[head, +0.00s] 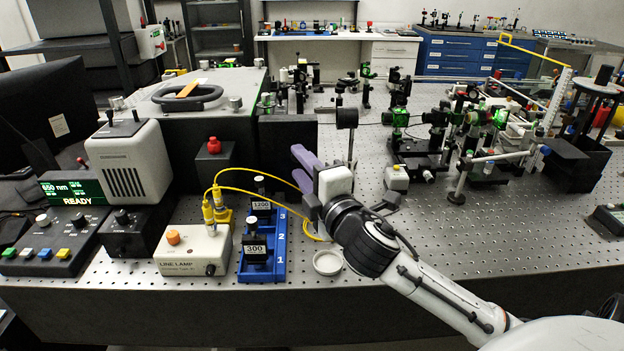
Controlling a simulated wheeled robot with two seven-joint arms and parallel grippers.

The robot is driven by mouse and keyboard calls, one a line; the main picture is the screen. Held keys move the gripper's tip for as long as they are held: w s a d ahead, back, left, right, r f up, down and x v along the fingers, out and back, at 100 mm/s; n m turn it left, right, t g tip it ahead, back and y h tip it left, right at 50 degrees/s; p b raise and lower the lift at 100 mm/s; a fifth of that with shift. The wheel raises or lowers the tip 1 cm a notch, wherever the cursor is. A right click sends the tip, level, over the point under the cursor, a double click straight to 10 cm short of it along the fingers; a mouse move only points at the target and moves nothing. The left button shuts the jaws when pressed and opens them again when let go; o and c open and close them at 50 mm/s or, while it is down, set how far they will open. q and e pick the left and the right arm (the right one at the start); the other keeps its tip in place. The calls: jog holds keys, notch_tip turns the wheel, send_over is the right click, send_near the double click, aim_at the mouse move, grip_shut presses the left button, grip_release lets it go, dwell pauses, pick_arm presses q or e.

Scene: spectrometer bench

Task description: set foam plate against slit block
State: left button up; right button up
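My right gripper (316,187) is over the middle of the bench, its arm coming in from the lower right and its white body facing left. A purple piece (303,156) shows in front of it, with a second purple part just below. It may be the foam plate, but I cannot tell whether it is gripped, and the finger gap is hidden. A dark upright panel (287,135) stands behind the purple piece. A black block with a red knob (212,160) stands to its left. I cannot tell which dark block is the slit block. My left gripper is out of view.
A blue numbered rack (281,262) holds black parts labelled 300 and 1200. Left of it are a line lamp box (192,250) with yellow cables and a control panel (50,255). A small white dish (328,262) lies below the gripper.

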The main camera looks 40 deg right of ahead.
jog(key=v, duration=0.8)
jog(key=shift+b, duration=0.45)
